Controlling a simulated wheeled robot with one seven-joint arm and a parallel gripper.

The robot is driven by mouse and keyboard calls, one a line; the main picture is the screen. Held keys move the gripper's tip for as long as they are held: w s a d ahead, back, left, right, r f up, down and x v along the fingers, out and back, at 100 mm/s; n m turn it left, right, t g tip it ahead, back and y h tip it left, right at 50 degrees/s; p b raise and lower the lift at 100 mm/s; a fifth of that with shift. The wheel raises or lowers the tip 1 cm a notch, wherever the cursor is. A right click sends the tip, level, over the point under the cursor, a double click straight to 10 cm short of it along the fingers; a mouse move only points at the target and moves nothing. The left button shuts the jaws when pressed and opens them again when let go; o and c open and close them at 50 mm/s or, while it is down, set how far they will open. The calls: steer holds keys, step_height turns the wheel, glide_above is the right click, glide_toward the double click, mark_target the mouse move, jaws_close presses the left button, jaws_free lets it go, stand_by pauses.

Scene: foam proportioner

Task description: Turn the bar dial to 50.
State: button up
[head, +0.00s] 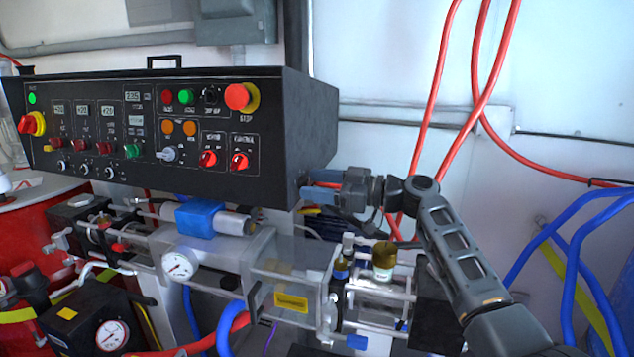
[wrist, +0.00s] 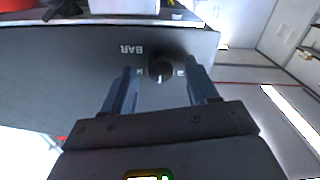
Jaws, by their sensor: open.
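The bar dial (wrist: 160,70) is a small dark round knob on the dark panel, with the upside-down label "BAR" (wrist: 131,49) to its left in the wrist view. A small light mark shows on the knob; the numbers around it are too small or covered to read. My gripper (wrist: 160,64) is open, with one blue finger on each side of the knob. I cannot tell whether the fingers touch it. In the head view, my gripper (head: 314,188) is at the right side face of the black control box (head: 100,175), and the dial cannot be made out there.
The control box front carries several buttons and knobs, including a red stop button (head: 238,97). Red hoses (head: 470,115) hang behind my arm; blue hoses (head: 570,265) are at right.

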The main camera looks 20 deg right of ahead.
steer(key=shift+w+a, duration=0.1)
steer(key=shift+a, duration=0.05)
steer(key=shift+c, duration=0.2)
steer(key=c, duration=1)
